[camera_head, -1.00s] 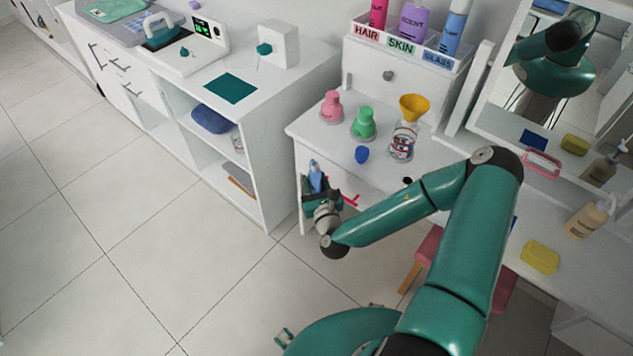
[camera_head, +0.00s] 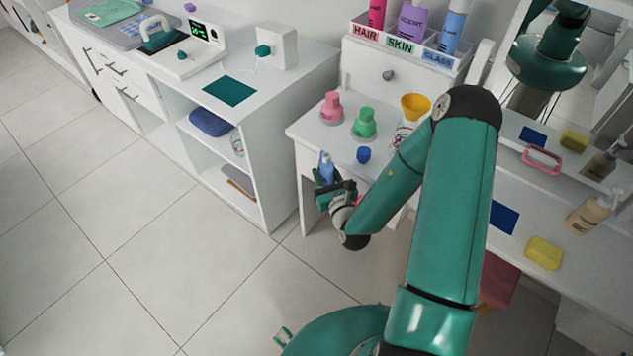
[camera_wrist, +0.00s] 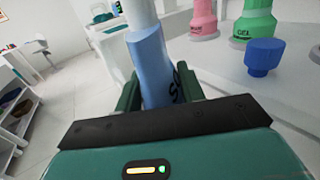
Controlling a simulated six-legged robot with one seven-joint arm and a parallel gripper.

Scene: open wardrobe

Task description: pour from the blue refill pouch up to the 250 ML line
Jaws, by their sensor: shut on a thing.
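The blue refill pouch (camera_wrist: 155,68) is upright between the dark green fingers of my gripper (camera_wrist: 168,92), which is shut on it. In the head view the pouch (camera_head: 327,166) and my gripper (camera_head: 330,186) are beside the front left edge of the white table, apart from the bottle. The clear bottle (camera_head: 401,137) with a yellow funnel (camera_head: 416,104) in its mouth stands on the table. My arm hides most of the bottle, and its 250 ML line cannot be read. A blue cap (camera_head: 363,155) lies on the table; it also shows in the wrist view (camera_wrist: 264,56).
A pink bottle (camera_head: 332,107) and a green bottle (camera_head: 365,124) stand left of the funnel. A white rack (camera_head: 405,50) labelled HAIR, SKIN and GLASS holds bottles behind. A mirror and a yellow sponge (camera_head: 543,253) are at right. The floor at left is clear.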

